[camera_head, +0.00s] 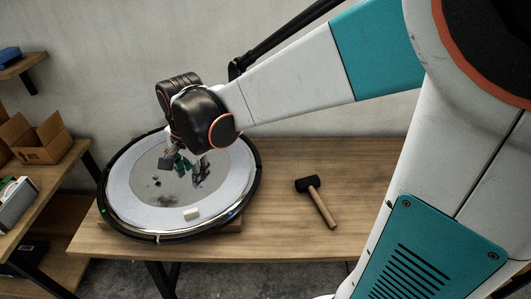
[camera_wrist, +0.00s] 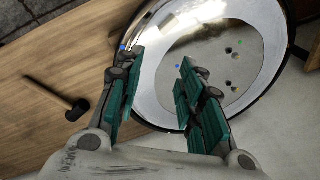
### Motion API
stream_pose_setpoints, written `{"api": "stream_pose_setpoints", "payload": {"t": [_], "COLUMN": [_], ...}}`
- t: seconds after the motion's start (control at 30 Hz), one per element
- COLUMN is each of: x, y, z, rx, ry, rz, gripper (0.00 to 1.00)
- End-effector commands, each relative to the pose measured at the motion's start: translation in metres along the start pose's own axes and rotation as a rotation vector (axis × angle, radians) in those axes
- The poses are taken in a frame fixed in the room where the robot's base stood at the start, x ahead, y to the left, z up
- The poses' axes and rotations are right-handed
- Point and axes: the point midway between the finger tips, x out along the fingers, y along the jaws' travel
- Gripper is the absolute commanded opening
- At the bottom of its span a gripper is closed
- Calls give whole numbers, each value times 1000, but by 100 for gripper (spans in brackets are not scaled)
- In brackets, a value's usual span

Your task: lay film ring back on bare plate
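A large round plate (camera_head: 150,222) with a black outer rim stands on the table. A pale, whitish ring band (camera_head: 120,195) lies on it around a grey round middle (camera_head: 160,203); it also shows in the wrist view (camera_wrist: 153,52). I cannot tell where a separate film ring ends and the plate begins. My gripper (camera_head: 186,165) hangs over the plate, hiding part of it in the head view. In the wrist view its teal fingers (camera_wrist: 157,88) are apart with nothing between them, and the plate lies beyond them.
A shelf with an open cardboard box (camera_head: 38,140) stands at the left. A wall is behind.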

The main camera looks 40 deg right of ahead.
Motion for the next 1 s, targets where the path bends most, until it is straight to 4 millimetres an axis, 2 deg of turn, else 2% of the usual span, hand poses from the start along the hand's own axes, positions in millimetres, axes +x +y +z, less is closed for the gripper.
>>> {"api": "stream_pose_setpoints", "payload": {"t": [0.03,0.1,0.4,0.7,1.0], "x": [-13,-27,-71,-88,-89], "y": [14,26,80,128,141], "z": [3,3,9,17,19], "rx": [-69,-176,-639,-1044,-1178], "ry": [8,25,140,295,355], "rz": [-22,-54,-167,-220,-224], "gripper": [35,35,35,35,35]}}
